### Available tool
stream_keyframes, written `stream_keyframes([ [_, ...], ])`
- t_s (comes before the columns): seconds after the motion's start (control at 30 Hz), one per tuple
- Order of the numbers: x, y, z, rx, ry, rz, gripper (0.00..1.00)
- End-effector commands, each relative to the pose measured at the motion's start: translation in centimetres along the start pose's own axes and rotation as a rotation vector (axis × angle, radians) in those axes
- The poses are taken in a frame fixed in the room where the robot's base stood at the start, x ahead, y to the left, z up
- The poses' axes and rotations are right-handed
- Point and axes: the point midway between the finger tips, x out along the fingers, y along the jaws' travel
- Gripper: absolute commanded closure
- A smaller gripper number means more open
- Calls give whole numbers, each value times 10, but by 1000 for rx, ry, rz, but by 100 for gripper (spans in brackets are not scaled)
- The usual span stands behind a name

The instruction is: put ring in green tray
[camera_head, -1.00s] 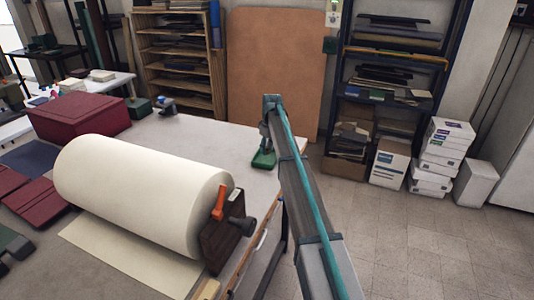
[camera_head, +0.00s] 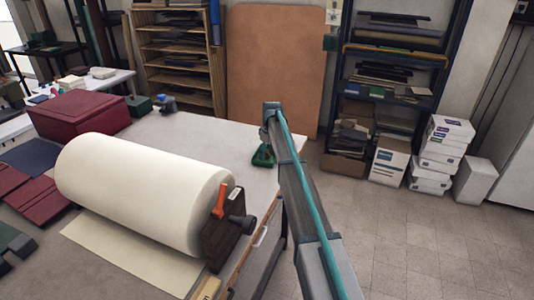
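The small green tray (camera_head: 262,158) lies near the far right edge of the big table, partly hidden by my arm. My arm reaches out from the bottom right, and its far end bends down over the tray. My gripper (camera_head: 264,143) is small and dark, just above or at the tray. Its fingers are too small and covered to show whether they are open or shut. I cannot make out a ring in this view.
A large cream roll (camera_head: 140,195) with an orange-handled dark end block (camera_head: 222,235) lies on the near part of the table. A maroon box (camera_head: 78,115) stands at the left. The table between roll and tray is clear.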

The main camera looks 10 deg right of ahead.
Motion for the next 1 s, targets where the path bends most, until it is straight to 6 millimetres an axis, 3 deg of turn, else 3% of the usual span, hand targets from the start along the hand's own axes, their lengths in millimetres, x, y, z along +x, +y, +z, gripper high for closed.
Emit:
stream_keyframes([
  [0.37,-12,0,-1,0,1,1,41],
  [0.8,-91,1,-1,0,2,1,41],
  [1.0,-115,1,-1,0,1,1,41],
])
